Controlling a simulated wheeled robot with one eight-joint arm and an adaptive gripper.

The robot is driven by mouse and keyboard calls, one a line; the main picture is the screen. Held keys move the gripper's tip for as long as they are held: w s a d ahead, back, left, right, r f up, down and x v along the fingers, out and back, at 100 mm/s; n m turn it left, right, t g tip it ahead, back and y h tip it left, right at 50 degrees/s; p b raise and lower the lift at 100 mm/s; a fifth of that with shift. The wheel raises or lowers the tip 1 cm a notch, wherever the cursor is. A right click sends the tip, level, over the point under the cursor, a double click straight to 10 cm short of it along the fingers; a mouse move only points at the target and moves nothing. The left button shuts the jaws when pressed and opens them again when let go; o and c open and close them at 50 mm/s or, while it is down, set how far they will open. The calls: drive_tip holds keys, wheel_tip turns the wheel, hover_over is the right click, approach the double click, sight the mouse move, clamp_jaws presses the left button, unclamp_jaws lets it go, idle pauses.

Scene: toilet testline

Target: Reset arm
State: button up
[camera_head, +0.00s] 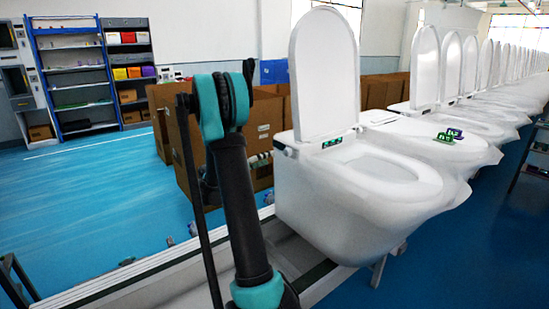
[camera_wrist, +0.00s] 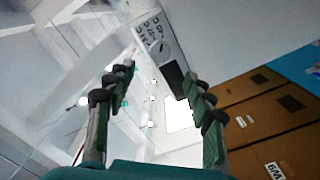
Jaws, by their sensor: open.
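My arm (camera_head: 240,195), black with teal joints, rises in front of the toilet line in the head view and bends at a raised joint. My gripper (camera_wrist: 158,74) shows in the wrist view with its two dark green, padded fingers spread apart. Nothing is between the fingers. In the head view I cannot clearly make out the gripper behind the arm. The nearest white toilet (camera_head: 345,200) stands to the right of my arm with its lid (camera_head: 325,75) upright. Its seat is down.
More toilets (camera_head: 475,115) recede in a row to the right. Green and purple pieces (camera_head: 449,134) lie on the second toilet. Cardboard boxes (camera_head: 265,120) stand behind my arm and show in the wrist view (camera_wrist: 262,115). Shelves (camera_head: 80,75) line the back wall. Blue floor (camera_head: 80,190) is open at left.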

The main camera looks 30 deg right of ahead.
drive_tip(key=shift+a, duration=0.9)
drive_tip(key=s+a+f+n+t+y, duration=0.1)
drive_tip(key=s+a+f+n+y, duration=0.1)
drive_tip(key=s+a+f+y, duration=0.3)
drive_tip(key=s+a+f+n+t+y, duration=0.1)
drive_tip(key=s+a+f+y, duration=0.4)
drive_tip(key=s+a, duration=0.8)
drive_tip(key=s+a+f+n+t+y, duration=0.1)
drive_tip(key=s+a+f+n+y, duration=0.3)
drive_tip(key=a, duration=0.9)
drive_tip(key=s+f+y, duration=0.2)
drive_tip(key=s+y, duration=0.2)
drive_tip(key=s, duration=0.1)
drive_tip(key=shift+s+a, duration=0.15)
drive_tip(key=shift+s, duration=0.15)
